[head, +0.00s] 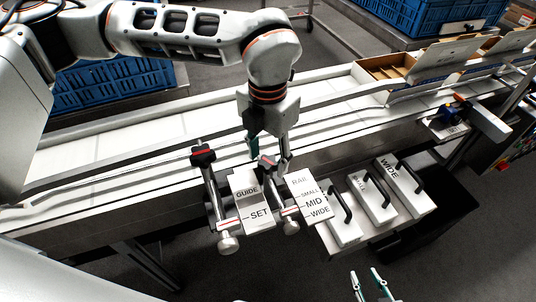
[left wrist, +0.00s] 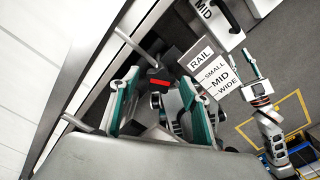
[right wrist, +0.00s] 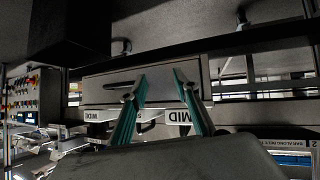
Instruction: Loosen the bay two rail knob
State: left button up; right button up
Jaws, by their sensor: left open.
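The RAIL plate (head: 310,196), marked SMALL, MID and WIDE, stands at the conveyor's near edge. Beside it is a rod with a black, red-marked knob (head: 267,164) at the far end and a silver knob (head: 291,227) at the near end. My left gripper (head: 268,152) points down at the black knob, its fingers partly hidden by the wrist. In the left wrist view its fingers (left wrist: 160,105) are apart, with the red-marked black part (left wrist: 158,76) showing beyond them; contact cannot be told. My right gripper (head: 370,285) is open and empty, low in front.
The GUIDE SET plate (head: 252,200) and its own black knob (head: 202,155) stand to the left. Blocks with black handles, including the WIDE block (head: 402,186), sit on a shelf to the right. The conveyor (head: 110,150) runs behind, with an open carton (head: 385,72) on it.

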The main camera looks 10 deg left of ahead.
aim_at(268, 161)
pick_arm(q)
notch_tip(268, 161, up, 12)
dwell(0.6)
dwell(0.4)
